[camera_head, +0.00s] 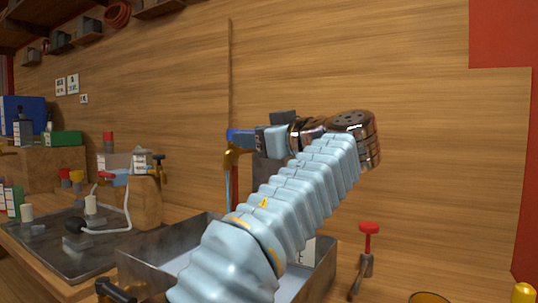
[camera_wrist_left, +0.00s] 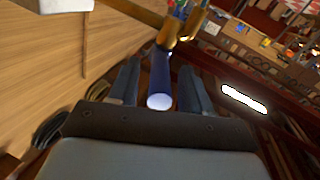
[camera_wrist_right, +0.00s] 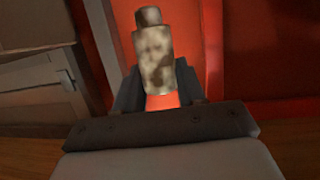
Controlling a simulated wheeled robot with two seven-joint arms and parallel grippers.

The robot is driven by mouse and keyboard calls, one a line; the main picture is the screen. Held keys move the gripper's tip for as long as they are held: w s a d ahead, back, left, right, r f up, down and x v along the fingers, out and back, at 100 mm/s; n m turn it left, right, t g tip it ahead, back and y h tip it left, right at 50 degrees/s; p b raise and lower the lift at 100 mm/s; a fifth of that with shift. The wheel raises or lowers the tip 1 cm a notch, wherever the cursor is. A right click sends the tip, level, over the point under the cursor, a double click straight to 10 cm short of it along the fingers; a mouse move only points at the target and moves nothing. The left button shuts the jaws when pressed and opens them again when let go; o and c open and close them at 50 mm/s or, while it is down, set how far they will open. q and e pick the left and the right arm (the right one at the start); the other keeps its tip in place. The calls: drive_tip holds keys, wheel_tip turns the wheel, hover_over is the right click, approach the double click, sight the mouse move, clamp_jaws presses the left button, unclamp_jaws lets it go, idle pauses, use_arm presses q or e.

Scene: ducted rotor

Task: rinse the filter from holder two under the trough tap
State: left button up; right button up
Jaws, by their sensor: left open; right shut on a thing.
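The brass trough tap (camera_head: 234,157) stands over the grey metal trough (camera_head: 325,262), with a bluish stream below its spout. My left gripper (camera_head: 256,138) is at the tap's blue handle (camera_head: 238,133). In the left wrist view, its open fingers (camera_wrist_left: 158,90) stand on either side of the handle (camera_wrist_left: 160,80); contact is unclear. My right gripper (camera_wrist_right: 158,88) shows only in its wrist view. It is shut on the filter (camera_wrist_right: 153,58), a mottled grey-brown cylinder with a dark cap and an orange-red base. My left arm hides part of the trough. I cannot make out holder two.
A dark tray (camera_head: 60,262) on the bench at left bears white cylinders and a looped hose. A red-topped valve (camera_head: 368,230) stands right of the trough. Shelves and bottles line the left wall. A red panel (camera_wrist_right: 275,50) is near the right gripper.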

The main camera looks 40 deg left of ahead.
use_arm(q)
drive_tip(key=s+d+b, duration=0.1)
drive_tip(key=d, duration=1)
drive_tip(key=shift+s, duration=0.4)
